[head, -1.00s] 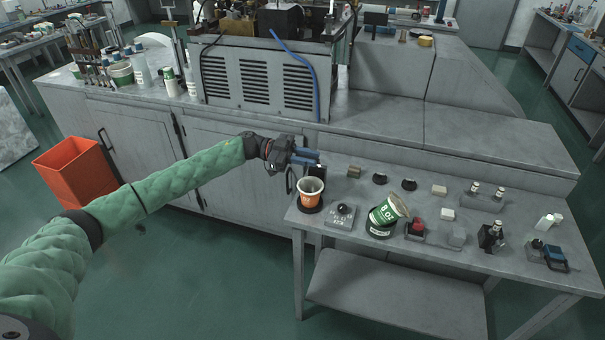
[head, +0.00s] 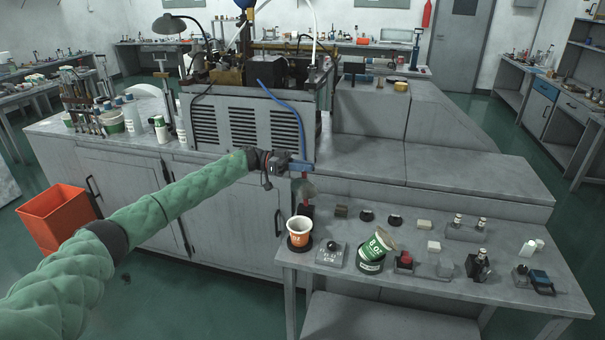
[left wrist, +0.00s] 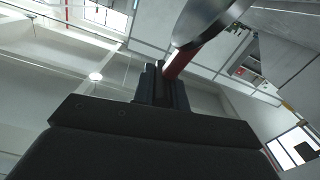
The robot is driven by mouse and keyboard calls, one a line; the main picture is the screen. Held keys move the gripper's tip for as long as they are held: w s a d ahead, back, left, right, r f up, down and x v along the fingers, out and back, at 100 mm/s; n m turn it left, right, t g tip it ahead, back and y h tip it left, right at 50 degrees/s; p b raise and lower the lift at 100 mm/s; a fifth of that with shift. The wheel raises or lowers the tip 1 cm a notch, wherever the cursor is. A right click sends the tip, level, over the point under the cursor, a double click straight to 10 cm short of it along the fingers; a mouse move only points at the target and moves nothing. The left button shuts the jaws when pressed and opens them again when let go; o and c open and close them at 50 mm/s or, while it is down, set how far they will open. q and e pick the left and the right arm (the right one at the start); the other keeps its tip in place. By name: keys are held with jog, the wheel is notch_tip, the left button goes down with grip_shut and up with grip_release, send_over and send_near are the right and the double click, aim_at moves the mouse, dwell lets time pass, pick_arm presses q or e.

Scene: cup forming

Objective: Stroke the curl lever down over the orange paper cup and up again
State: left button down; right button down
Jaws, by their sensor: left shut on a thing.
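The orange paper cup (head: 299,238) stands upright on a dark round base near the table's left end, its pale rim up. My left gripper (head: 302,166) is above and behind the cup, apart from it. It is shut on the curl lever, whose red part (left wrist: 177,65) shows between the dark fingers in the left wrist view. A round grey metal piece (head: 306,189) hangs just under the gripper, above the cup and clear of its rim. The exact grip is small in the head view. My right gripper is out of view.
A knob box (head: 331,255) and a tilted green and white cup (head: 379,246) stand right of the orange cup. Several small parts fill the table (head: 520,228). A cabinet bench with a vented machine (head: 250,122) stands behind. An orange bin (head: 60,217) is on the floor left.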

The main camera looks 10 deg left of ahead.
pick_arm(q)
jog(key=shift+w+f, duration=0.1)
jog(key=shift+f, duration=0.2)
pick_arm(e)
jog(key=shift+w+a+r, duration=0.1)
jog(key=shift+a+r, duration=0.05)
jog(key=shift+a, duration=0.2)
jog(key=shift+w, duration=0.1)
